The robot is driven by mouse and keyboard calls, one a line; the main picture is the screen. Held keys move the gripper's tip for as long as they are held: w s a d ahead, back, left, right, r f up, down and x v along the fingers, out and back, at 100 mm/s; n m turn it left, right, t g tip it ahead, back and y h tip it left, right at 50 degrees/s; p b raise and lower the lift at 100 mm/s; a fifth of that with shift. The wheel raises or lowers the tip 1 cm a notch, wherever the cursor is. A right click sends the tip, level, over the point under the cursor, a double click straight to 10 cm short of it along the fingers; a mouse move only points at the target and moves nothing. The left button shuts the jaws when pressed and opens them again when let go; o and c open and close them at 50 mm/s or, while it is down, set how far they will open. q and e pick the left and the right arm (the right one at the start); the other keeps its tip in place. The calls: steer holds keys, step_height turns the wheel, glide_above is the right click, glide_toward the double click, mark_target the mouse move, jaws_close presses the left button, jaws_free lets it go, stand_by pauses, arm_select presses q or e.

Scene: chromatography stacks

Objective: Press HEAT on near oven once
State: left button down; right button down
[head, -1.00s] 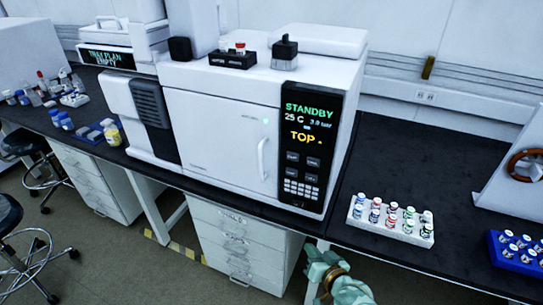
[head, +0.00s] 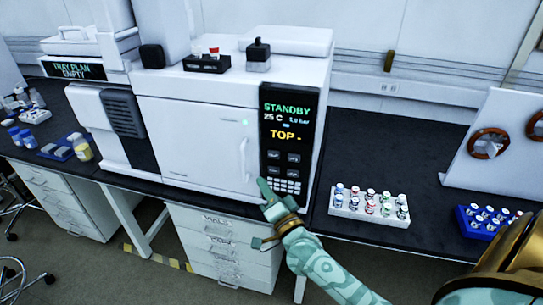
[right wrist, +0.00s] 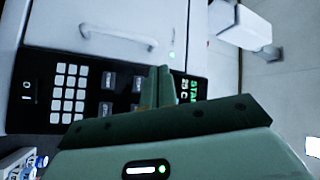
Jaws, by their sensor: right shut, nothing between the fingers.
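The near oven (head: 190,135) is a white box on the black bench with a door and a vertical handle (head: 243,158). Its black control panel (head: 265,135) reads STANDBY, 25 C and TOP. Below the text are a few dark buttons (head: 293,158) and a white keypad (head: 287,187); the button labels are too small to read. My right gripper (head: 263,184) is shut and empty, in front of the panel's lower left edge. In the right wrist view its fingers (right wrist: 158,86) overlap the panel between buttons and display; contact cannot be told. My left gripper is out of view.
A white rack of several vials (head: 345,208) and a blue vial rack (head: 468,230) stand right of the oven. A panel with brown rings (head: 505,135) is at the far right. The bench between the racks and wall is clear.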

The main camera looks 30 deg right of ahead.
mark_target(269, 153)
steer(key=shift+w+d+b, duration=1)
steer(key=shift+w+d, duration=0.45)
steer(key=shift+d, duration=0.2)
steer(key=shift+w+d+b, duration=0.95)
steer(key=shift+w+d, duration=0.5)
steer(key=shift+d, duration=0.2)
steer(key=shift+w+d, duration=0.1)
steer(key=shift+d, duration=0.05)
steer(key=shift+w+d, duration=0.15)
steer(key=shift+d, duration=0.05)
steer(key=shift+w+d, duration=0.3)
stand_by(0.5)
stand_by(0.3)
steer(key=shift+s+a+p, duration=0.45)
steer(key=shift+s+a, duration=0.15)
steer(key=shift+a, duration=0.05)
